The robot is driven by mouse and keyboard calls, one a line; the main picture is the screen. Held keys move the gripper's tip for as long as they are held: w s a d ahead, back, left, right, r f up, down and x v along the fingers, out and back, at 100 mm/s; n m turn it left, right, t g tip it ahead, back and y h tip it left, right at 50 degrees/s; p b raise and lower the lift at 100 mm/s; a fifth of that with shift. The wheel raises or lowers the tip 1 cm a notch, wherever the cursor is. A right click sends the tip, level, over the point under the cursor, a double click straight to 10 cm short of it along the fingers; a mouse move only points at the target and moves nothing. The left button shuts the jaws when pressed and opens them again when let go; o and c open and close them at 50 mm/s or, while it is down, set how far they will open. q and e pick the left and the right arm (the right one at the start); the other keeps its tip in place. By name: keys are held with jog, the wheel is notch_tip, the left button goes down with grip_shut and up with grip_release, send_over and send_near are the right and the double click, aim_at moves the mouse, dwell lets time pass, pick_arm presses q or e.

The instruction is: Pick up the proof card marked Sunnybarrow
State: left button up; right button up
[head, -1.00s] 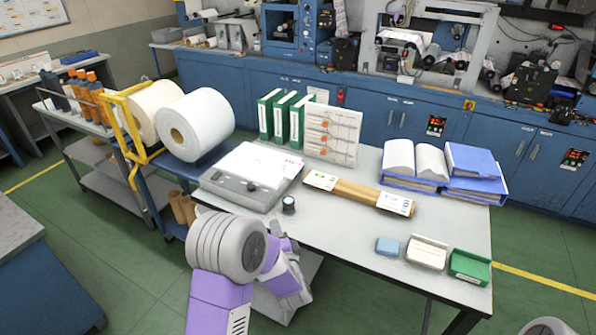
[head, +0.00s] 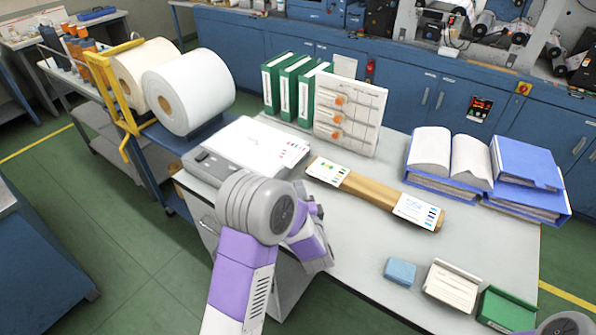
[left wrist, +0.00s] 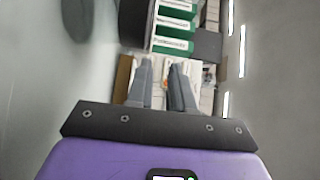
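Two white proof cards rest on a long brown wooden bar on the table: one at its left end (head: 327,171), one at its right end (head: 418,211). The print is too small to tell which is marked Sunnybarrow. My left arm reaches up in front of the device in the head view, and its fingers are not clear there. In the left wrist view my left gripper (left wrist: 163,70) has its fingers apart with nothing visible between them. My right gripper is not in view.
Green binders (head: 291,87) and an upright sample board (head: 349,115) stand at the table's back. Blue binders (head: 527,161) are at the right. A blue block (head: 400,271), a white box (head: 452,286) and a green box (head: 507,309) sit near the front edge.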

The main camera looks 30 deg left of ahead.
aim_at(293, 166)
pick_arm(q)
jog(key=shift+w+f+b, duration=0.3)
jog(key=shift+f+b, duration=0.1)
jog(key=shift+f, duration=0.3)
jog(key=x, duration=0.8)
jog(key=shift+r, duration=0.15)
jog(key=shift+x, duration=0.95)
grip_shut()
